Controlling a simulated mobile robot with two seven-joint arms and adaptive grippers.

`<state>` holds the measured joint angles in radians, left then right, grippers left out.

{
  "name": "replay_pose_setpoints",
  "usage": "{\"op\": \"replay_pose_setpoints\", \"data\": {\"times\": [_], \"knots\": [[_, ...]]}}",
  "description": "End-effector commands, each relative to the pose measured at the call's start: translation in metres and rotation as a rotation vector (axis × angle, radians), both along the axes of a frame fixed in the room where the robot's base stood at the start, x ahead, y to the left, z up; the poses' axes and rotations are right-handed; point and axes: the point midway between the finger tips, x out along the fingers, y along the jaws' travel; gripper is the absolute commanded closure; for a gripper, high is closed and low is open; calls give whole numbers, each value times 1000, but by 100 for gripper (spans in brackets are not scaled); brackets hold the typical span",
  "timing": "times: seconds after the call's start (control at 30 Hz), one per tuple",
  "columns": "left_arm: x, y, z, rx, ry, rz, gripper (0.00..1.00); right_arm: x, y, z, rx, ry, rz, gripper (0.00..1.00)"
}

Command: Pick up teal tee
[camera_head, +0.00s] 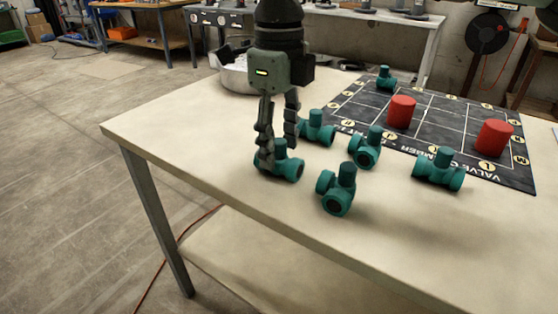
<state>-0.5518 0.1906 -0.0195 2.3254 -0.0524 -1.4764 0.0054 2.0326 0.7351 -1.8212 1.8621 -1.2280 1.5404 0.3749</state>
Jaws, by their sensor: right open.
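My right gripper (278,143) points down from above with its fingers apart, at a teal tee (288,168) near the left part of the table. The fingertips are down at this tee and partly cover it; I cannot tell whether they touch it. Other teal tees lie close by: one just behind (317,128), one to the right (366,149) and one in front (338,189). Another tee (438,170) lies further right at the mat's front edge, and one (385,78) stands at the mat's back. My left gripper is not in view.
The black gridded mat (447,113) bears two red cylinders, one near its middle (401,112) and one at the right (494,138). A grey round container (236,76) stands behind the gripper. The table's (190,128) left part is clear.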

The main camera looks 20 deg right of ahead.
Motion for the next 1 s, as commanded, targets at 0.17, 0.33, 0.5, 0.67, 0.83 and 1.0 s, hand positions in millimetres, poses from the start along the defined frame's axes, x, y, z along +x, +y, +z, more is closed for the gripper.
{"op": "replay_pose_setpoints", "data": {"times": [0.17, 0.33, 0.5, 0.67, 0.83, 1.0], "knots": [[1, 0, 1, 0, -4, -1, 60, 0, 0, 0, 0, 0, 0, 70], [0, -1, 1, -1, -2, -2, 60, 0, 0, 0, 0, 0, 0, 91], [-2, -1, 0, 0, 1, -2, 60, 0, 0, 0, -1, 1, 0, 100], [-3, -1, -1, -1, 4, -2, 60, 0, 0, 0, -1, 2, 0, 100], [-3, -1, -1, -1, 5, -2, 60, 0, 0, 5, -1, 2, 0, 100], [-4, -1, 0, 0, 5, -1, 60, 0, 1, 27, 2, -1, 1, 100]]}}
